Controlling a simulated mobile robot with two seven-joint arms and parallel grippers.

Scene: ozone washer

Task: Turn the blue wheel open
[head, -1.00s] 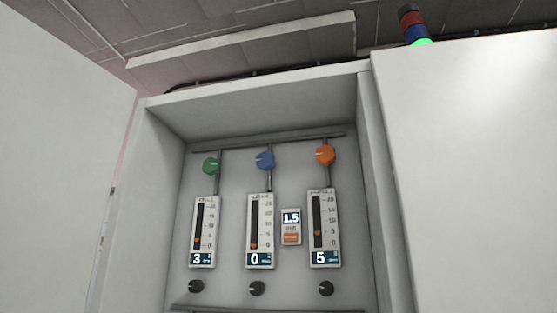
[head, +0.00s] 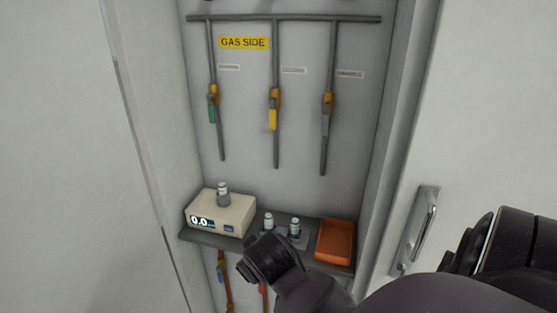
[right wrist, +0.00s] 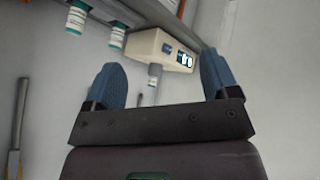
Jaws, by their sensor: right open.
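In the right wrist view my right gripper (right wrist: 161,70) is open. Its two blue fingers are wide apart with nothing gripped, and a small bottle (right wrist: 154,80) shows in the background between them. My left gripper is not in view.
Three pipes with green, yellow (head: 273,118) and grey valve handles hang above. A cabinet door with a handle (head: 420,228) stands at right.

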